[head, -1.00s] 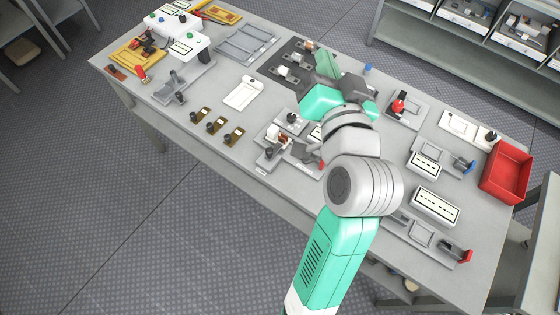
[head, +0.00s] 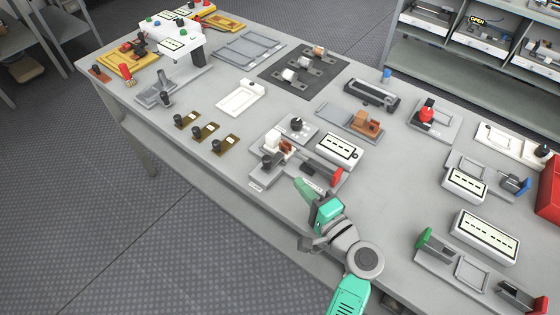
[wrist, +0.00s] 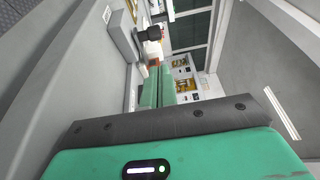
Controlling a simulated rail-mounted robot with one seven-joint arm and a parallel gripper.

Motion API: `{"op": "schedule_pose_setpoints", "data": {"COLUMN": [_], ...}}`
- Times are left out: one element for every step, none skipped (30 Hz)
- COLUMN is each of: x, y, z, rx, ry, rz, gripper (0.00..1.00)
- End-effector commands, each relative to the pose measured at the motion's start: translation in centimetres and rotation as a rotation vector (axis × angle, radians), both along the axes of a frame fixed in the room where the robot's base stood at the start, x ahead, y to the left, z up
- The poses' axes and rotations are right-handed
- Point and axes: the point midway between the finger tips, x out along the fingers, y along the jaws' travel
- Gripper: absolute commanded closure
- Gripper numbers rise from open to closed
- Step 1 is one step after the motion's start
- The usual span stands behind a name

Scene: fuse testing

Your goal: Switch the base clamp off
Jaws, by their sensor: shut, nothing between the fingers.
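A grey test base (head: 285,178) with small front labels stands near the table's front edge, at the middle. It carries a black knob (head: 267,161) at its left, a white block (head: 271,140) with a red-brown part, and a long bar ending in a red handle (head: 337,177). Which part is the base clamp I cannot tell for sure. My gripper (head: 300,186) is shut and empty, just in front of the base, right of the black knob. In the wrist view its green fingers (wrist: 158,80) are together, and a black knob (wrist: 150,33) shows beyond them.
A white meter box (head: 339,148) and a round black knob on a grey plate (head: 297,125) stand behind the base. Several brown-gold plates (head: 207,132) lie to its left. A brown block on a fixture (head: 366,124) is farther back.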

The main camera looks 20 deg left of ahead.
Motion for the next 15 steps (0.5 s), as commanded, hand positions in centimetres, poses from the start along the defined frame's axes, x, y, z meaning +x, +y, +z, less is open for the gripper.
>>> {"op": "schedule_pose_setpoints", "data": {"x": [0.0, 0.0, 0.1, 0.2, 0.3, 0.6, 0.9, 1.2, 1.7, 2.1, 2.5, 2.9, 3.3, 3.6, 4.0], "y": [0.0, 0.0, 0.1, 0.3, 0.5, 1.0, 1.4, 1.8, 2.5, 3.0, 3.5, 4.2, 4.7, 5.1, 5.7], "z": [0.0, 0.0, 0.0, 0.0, -0.1, -0.1, -0.2, -0.2, -0.2, -0.2, -0.2, -0.2, -0.2, -0.2, -0.2], "rx": [-0.001, -0.001, -0.001, -0.001, -0.002, -0.002, -0.002, -0.003, -0.003, -0.003, -0.003, -0.003, -0.003, -0.003, -0.003], "ry": [-0.001, -0.001, -0.001, 0.000, -0.001, -0.001, -0.001, -0.002, -0.002, -0.002, -0.002, -0.002, -0.002, -0.002, -0.002], "rz": [0.000, 0.000, 0.000, 0.001, 0.001, 0.002, 0.002, 0.003, 0.002, 0.003, 0.003, 0.003, 0.002, 0.002, 0.003], "gripper": [1.00, 1.00, 1.00, 1.00, 1.00, 1.00, 1.00, 1.00, 1.00, 1.00, 1.00, 1.00, 1.00, 1.00, 1.00]}}
